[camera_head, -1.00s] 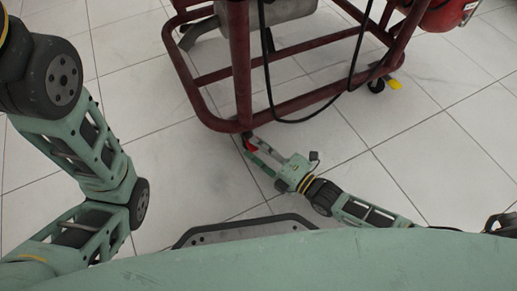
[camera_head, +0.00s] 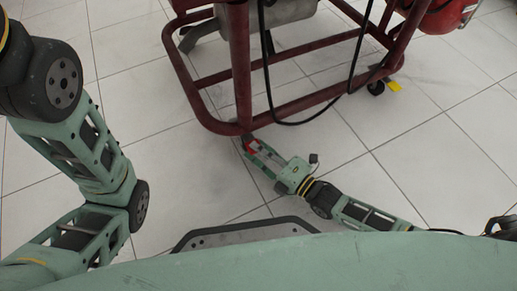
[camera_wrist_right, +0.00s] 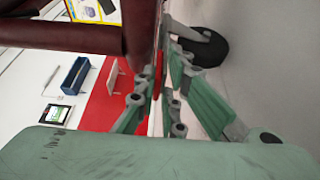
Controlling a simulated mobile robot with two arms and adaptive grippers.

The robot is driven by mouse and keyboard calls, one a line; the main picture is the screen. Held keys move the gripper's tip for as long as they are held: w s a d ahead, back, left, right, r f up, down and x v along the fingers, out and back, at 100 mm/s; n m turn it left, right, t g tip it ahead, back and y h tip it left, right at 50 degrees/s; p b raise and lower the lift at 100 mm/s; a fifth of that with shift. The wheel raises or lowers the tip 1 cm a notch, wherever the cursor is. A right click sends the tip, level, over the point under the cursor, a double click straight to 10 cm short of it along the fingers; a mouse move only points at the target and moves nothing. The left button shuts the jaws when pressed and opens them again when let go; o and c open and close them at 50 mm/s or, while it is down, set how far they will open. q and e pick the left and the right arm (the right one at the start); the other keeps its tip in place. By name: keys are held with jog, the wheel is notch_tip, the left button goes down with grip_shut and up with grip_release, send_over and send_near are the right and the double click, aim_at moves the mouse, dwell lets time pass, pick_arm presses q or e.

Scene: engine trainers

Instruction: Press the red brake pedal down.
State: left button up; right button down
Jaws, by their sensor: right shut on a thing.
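The red brake pedal (camera_head: 251,147) shows as a small red patch under the near lower corner of the dark red engine stand (camera_head: 243,85) in the head view. My right gripper (camera_head: 254,151) is at that corner, shut on the pedal. In the right wrist view, its green fingers (camera_wrist_right: 160,95) reach toward the stand's lower bar, beside a black caster wheel (camera_wrist_right: 205,47) with a grey fork. Most of the pedal is hidden by the fingers, so its tilt cannot be told. My left arm shows at the left of the head view, but its gripper is out of view.
The stand's tubes and a hanging black cable (camera_head: 290,121) are just beyond my right gripper. Another caster (camera_head: 376,87) with a yellow part (camera_head: 394,86) stands at the right. The tiled floor (camera_head: 190,185) between my arms is clear.

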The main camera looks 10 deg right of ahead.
jog(key=shift+w+f+t+b, duration=0.1)
jog(key=shift+f+t+b, duration=0.25)
jog(key=shift+b, duration=0.5)
jog(key=shift+n+y+b, duration=0.3)
jog(key=shift+y+b, duration=0.15)
jog(key=shift+y, duration=0.15)
jog(key=shift+r, duration=0.1)
jog(key=c, duration=1.9)
grip_release()
jog(key=shift+c, duration=0.2)
jog(key=v, duration=1.2)
